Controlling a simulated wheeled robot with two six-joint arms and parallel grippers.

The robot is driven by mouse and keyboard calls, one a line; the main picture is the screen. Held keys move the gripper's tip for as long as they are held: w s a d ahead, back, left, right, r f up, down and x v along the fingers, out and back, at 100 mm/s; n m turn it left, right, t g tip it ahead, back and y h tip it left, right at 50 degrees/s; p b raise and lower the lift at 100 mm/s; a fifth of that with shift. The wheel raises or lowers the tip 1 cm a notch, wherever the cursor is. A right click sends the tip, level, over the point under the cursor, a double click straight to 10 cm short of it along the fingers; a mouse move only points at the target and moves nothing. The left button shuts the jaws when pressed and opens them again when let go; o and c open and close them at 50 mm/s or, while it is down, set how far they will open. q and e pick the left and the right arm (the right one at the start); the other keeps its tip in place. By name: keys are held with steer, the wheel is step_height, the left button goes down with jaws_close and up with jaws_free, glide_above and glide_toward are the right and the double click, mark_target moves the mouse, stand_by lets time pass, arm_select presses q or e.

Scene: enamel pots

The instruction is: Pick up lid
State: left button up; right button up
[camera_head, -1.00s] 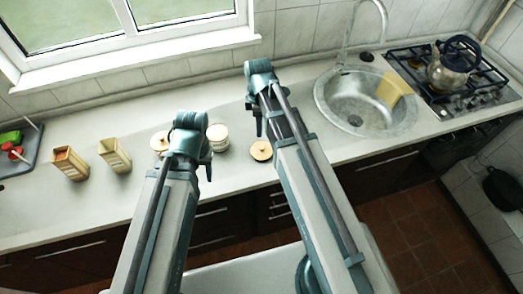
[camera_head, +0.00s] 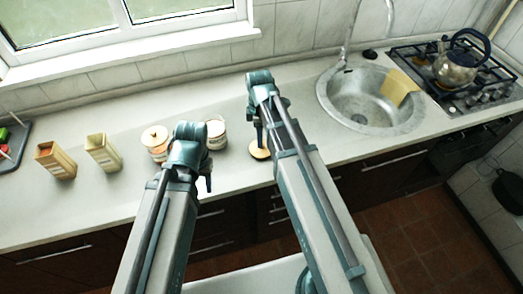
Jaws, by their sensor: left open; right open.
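A round wooden lid (camera_head: 260,149) lies on the counter near its front edge. My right gripper (camera_head: 258,134) is open just above and behind the lid; one finger overlaps it in the picture, and I cannot tell whether they touch. A white enamel pot (camera_head: 217,133) without a lid stands to the left of the lid. Another enamel pot (camera_head: 154,138) with a wooden lid on it stands further left, partly hidden by my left arm. My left gripper (camera_head: 207,183) is open and empty near the counter's front edge, in front of the pots.
Two tall open boxes (camera_head: 102,154) (camera_head: 56,160) stand on the left of the counter. A dark tray (camera_head: 14,150) with red and green items is at the far left. The sink (camera_head: 365,100) and a stove with a kettle (camera_head: 456,66) are on the right.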

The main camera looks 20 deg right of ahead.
steer(key=f+b, duration=0.2)
steer(key=f, duration=0.1)
steer(key=f+b, duration=0.1)
steer(key=b, duration=0.1)
steer(key=shift+d+f, duration=0.3)
steer(key=shift+r, duration=0.1)
jaws_close()
